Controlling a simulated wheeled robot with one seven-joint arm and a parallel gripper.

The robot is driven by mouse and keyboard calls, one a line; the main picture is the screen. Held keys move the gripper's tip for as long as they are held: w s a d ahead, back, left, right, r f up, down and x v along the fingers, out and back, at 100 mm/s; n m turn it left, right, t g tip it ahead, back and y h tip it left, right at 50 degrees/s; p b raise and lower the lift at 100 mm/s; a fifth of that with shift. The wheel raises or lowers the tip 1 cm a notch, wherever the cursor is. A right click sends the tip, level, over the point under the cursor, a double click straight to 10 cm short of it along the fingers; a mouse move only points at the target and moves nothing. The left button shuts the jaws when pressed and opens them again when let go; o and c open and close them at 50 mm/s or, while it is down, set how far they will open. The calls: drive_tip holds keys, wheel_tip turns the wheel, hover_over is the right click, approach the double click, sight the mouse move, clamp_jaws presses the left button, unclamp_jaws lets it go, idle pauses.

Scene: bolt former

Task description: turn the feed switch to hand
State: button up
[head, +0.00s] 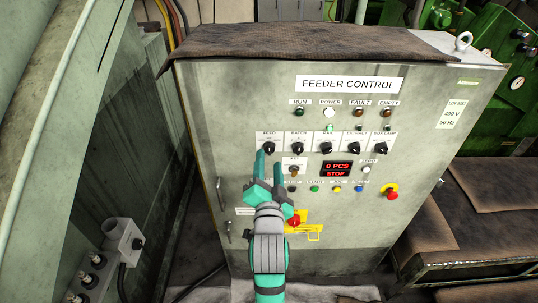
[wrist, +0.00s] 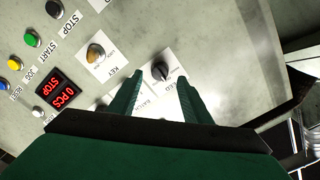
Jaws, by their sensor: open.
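The feed switch (head: 268,148) is a black rotary knob on a white plate, first at the left in the row of knobs on the feeder control cabinet. My gripper (head: 268,162) is open with green fingers, just below the knob in the head view. In the wrist view my fingers (wrist: 158,86) stand one on each side of it with nothing held. I cannot tell whether they touch the panel.
Other knobs (head: 298,149) sit close to the right. The key switch (head: 294,170), also in the wrist view (wrist: 95,53), is below right. The display (head: 336,169) reads 0 PCS, STOP. A red rotary switch (head: 294,221) and a red emergency stop (head: 392,194) sit lower.

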sight(269, 152)
drive_tip(key=shift+w, duration=2.1)
drive_tip(key=c, duration=1)
